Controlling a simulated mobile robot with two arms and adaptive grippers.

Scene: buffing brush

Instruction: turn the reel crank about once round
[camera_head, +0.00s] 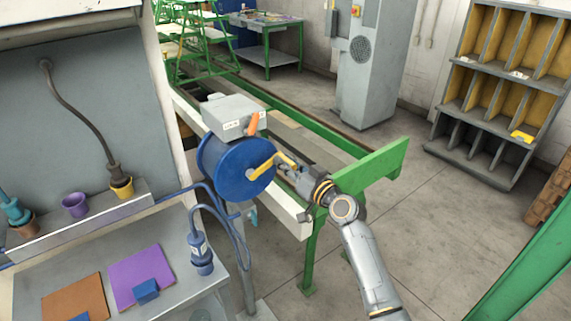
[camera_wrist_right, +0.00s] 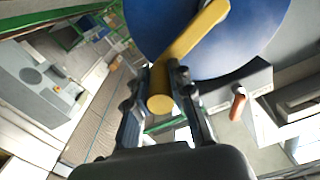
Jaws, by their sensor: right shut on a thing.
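A blue reel (camera_head: 232,165) stands upright at the middle left of the head view, below a grey box. Its yellow crank (camera_head: 262,169) has an arm from the reel's hub and a knob pointing out towards my right gripper (camera_head: 283,168). In the wrist view the blue disc (camera_wrist_right: 235,45) fills the top, and the yellow crank (camera_wrist_right: 195,38) runs down to its round knob end (camera_wrist_right: 160,103). That knob sits between the two fingers of my right gripper (camera_wrist_right: 162,85), which are shut on it. My left gripper is not in view.
A grey box (camera_head: 229,113) with an orange lever (camera_head: 253,124) sits just behind the reel. A green rail (camera_head: 375,165) stands right of my right gripper. A bench with purple (camera_head: 140,275) and brown (camera_head: 75,300) mats is at the lower left.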

